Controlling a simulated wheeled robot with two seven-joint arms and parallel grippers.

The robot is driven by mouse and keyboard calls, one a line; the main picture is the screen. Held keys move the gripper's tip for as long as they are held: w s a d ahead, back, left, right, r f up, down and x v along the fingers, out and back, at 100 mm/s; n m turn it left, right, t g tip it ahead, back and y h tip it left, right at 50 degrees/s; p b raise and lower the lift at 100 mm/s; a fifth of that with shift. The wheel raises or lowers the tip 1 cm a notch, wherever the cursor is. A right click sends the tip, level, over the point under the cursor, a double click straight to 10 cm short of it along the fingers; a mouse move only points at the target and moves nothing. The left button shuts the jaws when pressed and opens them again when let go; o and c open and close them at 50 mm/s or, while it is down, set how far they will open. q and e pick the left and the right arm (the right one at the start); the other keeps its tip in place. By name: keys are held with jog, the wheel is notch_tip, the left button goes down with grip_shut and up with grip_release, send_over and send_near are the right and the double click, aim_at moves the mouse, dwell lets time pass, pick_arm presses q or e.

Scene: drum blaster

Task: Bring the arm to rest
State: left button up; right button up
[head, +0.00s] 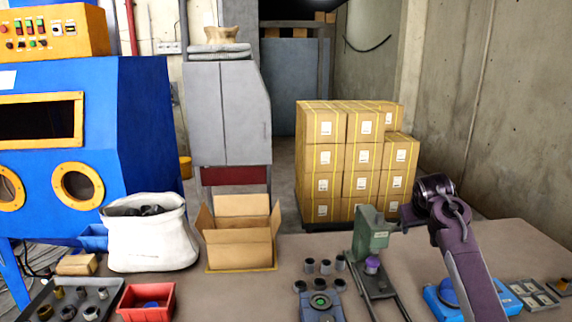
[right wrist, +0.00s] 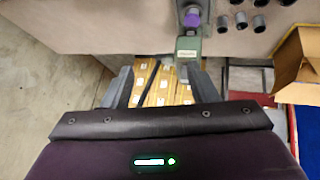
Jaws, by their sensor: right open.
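My right arm comes in from the lower right in the head view and bends over the table's right part. Its gripper (head: 406,214) is partly hidden behind the wrist and is just right of the green press (head: 372,232). In the right wrist view the two fingers of the gripper (right wrist: 162,82) are spread wide with nothing between them. The green press and its purple part (right wrist: 193,17) show just beyond the fingers. I cannot tell how far apart the gripper and the press are. My left gripper is not in view.
The table (head: 300,250) holds several dark cups (head: 325,267), a blue fixture (head: 440,300), an open cardboard box (head: 240,240), a white sack (head: 150,235) and a red bin (head: 147,303). Stacked cartons (head: 345,165) stand behind the table. The table's far right is mostly bare.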

jog(key=s+a+f+n+g, duration=0.1)
jog(key=s+a+f, duration=0.4)
jog(key=s+f, duration=0.4)
jog(key=s+a+f+n, duration=0.1)
jog(key=s+a+f, duration=0.3)
jog(key=s+f, duration=0.5)
jog(key=s+a+g+y, duration=0.1)
jog(key=s+a, duration=0.2)
jog(key=s, duration=1)
jog(key=s+a+g+y, duration=0.15)
jog(key=s+a, duration=0.25)
jog(key=s, duration=1)
notch_tip(320, 180, down, 33)
jog(key=s+b, duration=0.1)
jog(key=b, duration=0.1)
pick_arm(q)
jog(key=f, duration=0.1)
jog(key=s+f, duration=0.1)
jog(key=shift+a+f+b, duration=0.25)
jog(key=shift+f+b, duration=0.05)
pick_arm(e)
jog(key=s+d+f+g, duration=0.1)
jog(key=s+d+f, duration=0.1)
jog(key=s+f, duration=0.7)
jog(key=s+d+f+g, duration=0.1)
jog(key=s+f, duration=0.8)
jog(key=s, duration=0.2)
jog(key=shift+d+f, duration=0.4)
